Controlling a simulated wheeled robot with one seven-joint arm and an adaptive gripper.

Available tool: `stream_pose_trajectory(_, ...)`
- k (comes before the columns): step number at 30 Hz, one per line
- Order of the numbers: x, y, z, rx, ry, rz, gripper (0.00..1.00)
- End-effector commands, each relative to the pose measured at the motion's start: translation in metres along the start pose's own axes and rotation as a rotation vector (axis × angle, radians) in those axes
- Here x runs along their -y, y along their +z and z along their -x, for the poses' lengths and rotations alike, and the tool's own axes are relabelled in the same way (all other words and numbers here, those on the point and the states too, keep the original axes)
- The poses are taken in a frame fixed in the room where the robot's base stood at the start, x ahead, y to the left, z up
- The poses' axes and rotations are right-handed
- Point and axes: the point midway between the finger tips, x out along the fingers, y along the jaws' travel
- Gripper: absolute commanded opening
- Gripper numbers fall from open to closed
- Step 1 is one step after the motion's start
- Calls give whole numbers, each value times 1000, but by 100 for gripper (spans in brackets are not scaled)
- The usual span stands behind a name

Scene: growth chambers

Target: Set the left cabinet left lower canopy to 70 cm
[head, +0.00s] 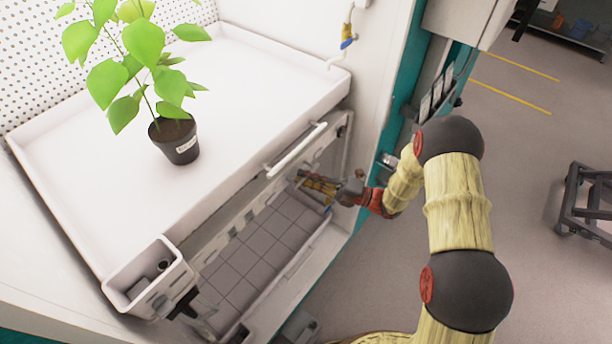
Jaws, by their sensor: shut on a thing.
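A wide white tray-like shelf (235,120) fills the cabinet and carries a potted plant. A white bar handle (297,150) runs along its front edge. Below it is a pale rail with slots (250,214). My gripper (308,182) is at the right end of this rail, below and right of the handle and apart from it. It is shut on a small part by the rail, mostly hidden by the fingers. I cannot read any height scale or canopy setting.
A leafy plant in a black pot (174,140) stands on the shelf. A small white box (150,275) sits at the shelf's near left corner. A tiled floor (255,250) lies below. A dark wheeled frame (590,205) stands at right, with open floor between.

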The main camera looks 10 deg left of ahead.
Motion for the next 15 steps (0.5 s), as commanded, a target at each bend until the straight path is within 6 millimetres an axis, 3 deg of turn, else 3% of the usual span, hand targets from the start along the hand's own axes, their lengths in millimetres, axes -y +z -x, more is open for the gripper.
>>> stream_pose_trajectory(9,-6,3,-1,0,9,7,0)
stream_pose_trajectory(10,-6,3,-1,0,9,7,9)
stream_pose_trajectory(15,-6,3,-1,0,8,8,19)
